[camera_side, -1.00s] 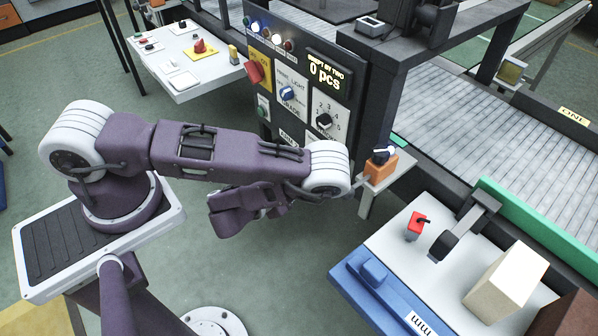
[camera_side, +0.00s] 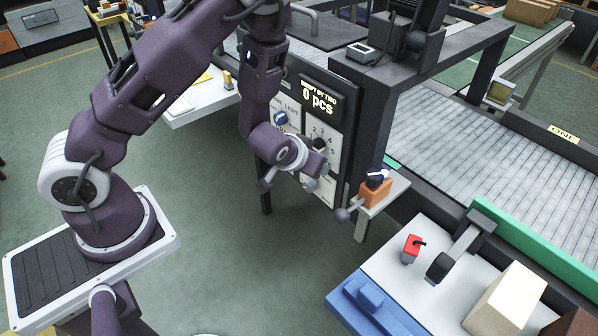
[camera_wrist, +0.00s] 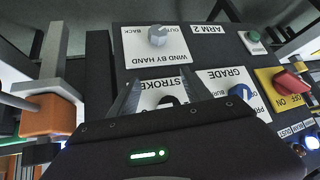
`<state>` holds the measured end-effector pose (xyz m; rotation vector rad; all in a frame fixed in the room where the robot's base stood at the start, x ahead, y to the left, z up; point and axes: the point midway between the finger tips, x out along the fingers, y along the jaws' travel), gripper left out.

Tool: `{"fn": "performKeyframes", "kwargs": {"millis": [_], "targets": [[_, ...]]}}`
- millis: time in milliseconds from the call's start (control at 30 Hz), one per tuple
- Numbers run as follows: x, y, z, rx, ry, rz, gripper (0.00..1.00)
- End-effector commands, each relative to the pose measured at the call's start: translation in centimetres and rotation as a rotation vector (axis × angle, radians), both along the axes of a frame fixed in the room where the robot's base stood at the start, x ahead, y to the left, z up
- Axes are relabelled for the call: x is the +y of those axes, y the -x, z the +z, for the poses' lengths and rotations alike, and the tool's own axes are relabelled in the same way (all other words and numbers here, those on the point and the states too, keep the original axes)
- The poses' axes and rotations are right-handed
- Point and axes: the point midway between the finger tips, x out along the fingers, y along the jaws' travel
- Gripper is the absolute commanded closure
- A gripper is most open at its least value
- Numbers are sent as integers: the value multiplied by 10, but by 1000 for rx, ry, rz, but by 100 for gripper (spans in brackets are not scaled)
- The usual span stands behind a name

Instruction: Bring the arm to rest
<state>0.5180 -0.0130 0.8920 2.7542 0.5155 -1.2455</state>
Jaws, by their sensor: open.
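My arm arches up in the side view, with its wrist hanging in front of the dark control panel (camera_side: 345,150). My gripper (camera_side: 289,184) is open, its fingers apart near the panel's lower knobs, and I see nothing between them. In the wrist view my gripper (camera_wrist: 166,92) spreads its two fingers either side of the STROKE label and its dark knob, partly hidden by the gripper body. Whether a finger touches the panel I cannot tell. The panel display reads 0 pcs.
An orange block (camera_side: 374,192) with a ball-ended lever (camera_side: 343,215) stands on a small shelf right of my gripper. A white-topped bench (camera_side: 395,268) carries a red-topped part (camera_side: 411,244) and a cream block (camera_side: 507,297). A grey conveyor (camera_side: 470,140) runs behind. Open floor lies below my gripper.

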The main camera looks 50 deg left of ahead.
Motion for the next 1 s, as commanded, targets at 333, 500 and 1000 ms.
{"fn": "performKeyframes", "kwargs": {"millis": [333, 500, 1000], "targets": [[-42, 86, 202, 115, 251, -172, 43], [-42, 184, 257, 169, 193, -288, 43], [-33, 262, 266, 229, 107, -329, 43]]}}
